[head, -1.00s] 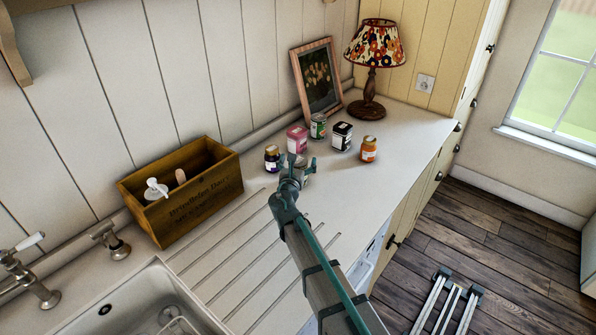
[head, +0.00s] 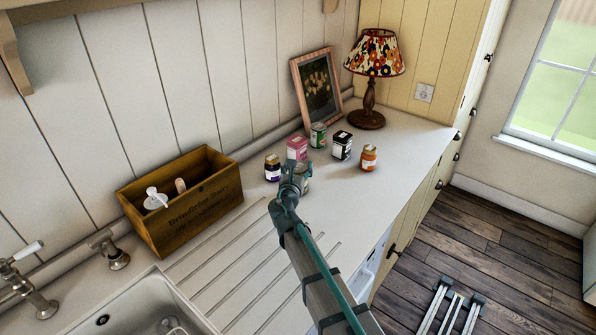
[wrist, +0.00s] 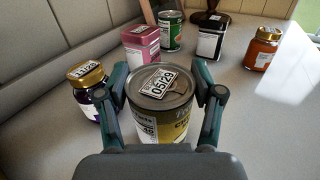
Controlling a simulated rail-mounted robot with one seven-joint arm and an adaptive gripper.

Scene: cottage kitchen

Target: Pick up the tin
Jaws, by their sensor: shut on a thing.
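A silver-lidded tin (wrist: 160,124) with a yellow and white label and a printed tag on its lid is upright between my fingers in the wrist view. My gripper (wrist: 160,88) is shut on it, one finger on each side. In the head view my gripper (head: 295,168) hides most of the tin (head: 304,184), and only a sliver shows at its right. I cannot tell whether its base touches the worktop. A green tin (wrist: 171,31) stands farther back, also in the head view (head: 318,135).
A dark jar with a gold lid (wrist: 88,88) stands close left of the left finger. Behind are a pink tin (wrist: 140,44), a black tin (wrist: 211,38) and an orange jar (wrist: 262,48). A wooden box (head: 185,200) stands left, a lamp (head: 369,85) at the back.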

